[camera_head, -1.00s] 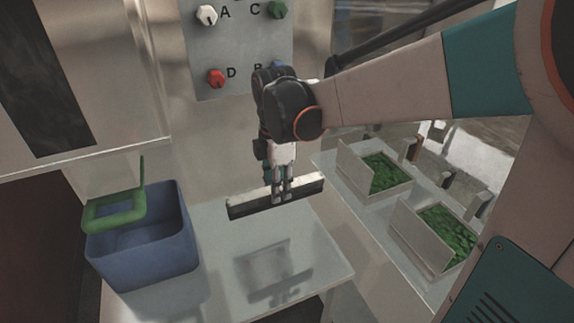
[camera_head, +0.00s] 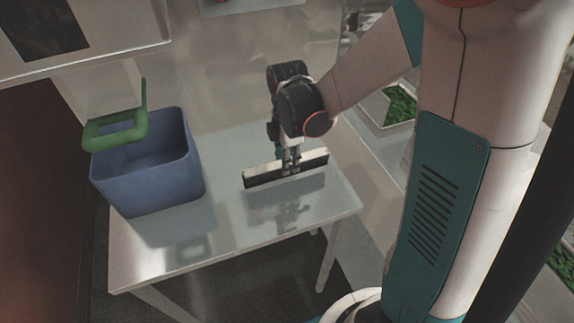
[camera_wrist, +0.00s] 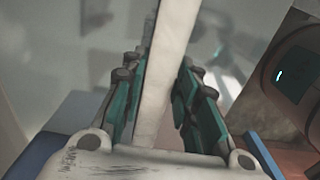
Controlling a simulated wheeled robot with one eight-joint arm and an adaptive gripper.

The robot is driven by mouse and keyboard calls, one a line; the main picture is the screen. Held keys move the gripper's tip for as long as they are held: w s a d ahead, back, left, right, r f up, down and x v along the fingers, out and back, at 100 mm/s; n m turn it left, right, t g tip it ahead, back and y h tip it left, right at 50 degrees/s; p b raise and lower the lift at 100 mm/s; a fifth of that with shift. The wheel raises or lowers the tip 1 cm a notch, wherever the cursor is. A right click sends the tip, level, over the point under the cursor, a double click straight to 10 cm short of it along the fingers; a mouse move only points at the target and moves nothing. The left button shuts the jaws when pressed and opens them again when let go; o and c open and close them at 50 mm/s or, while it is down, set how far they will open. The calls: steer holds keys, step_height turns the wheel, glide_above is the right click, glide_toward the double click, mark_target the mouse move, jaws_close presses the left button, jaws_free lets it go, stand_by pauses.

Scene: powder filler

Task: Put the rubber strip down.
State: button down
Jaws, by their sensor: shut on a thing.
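The rubber strip (camera_head: 262,175) is a long bar with a white upper part and a black lower edge. In the head view it is held roughly level just above the right part of the table (camera_head: 150,262), with its reflection below it. My gripper (camera_head: 291,168) is shut on the strip near its middle. In the wrist view the strip (camera_wrist: 158,75) shows as a pale bar running between the two teal fingers (camera_wrist: 155,110). The gap between strip and tabletop looks small; I cannot tell exactly how high it is.
A blue open bin (camera_head: 150,190) with a green handle-like frame (camera_head: 115,132) on its rim stands on the table's left. The tabletop between bin and strip and along the front is clear. A tray of green pieces (camera_head: 399,104) stands at the back right.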

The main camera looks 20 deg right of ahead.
steer(key=shift+f, duration=1.1)
steer(key=shift+f+b, duration=0.2)
steer(key=shift+b, duration=0.15)
steer(key=c, duration=1.2)
jaws_free()
steer(key=shift+c, duration=0.2)
steer(key=shift+r, duration=0.15)
step_height(320, 180, up, 12)
steer(key=p, duration=0.4)
steer(key=s+r+m+t, duration=0.7)
steer(key=s+m, duration=0.6)
steer(key=m, duration=0.5)
step_height(320, 180, up, 2)
steer(key=shift+s+r, duration=0.1)
steer(key=shift+s, duration=0.1)
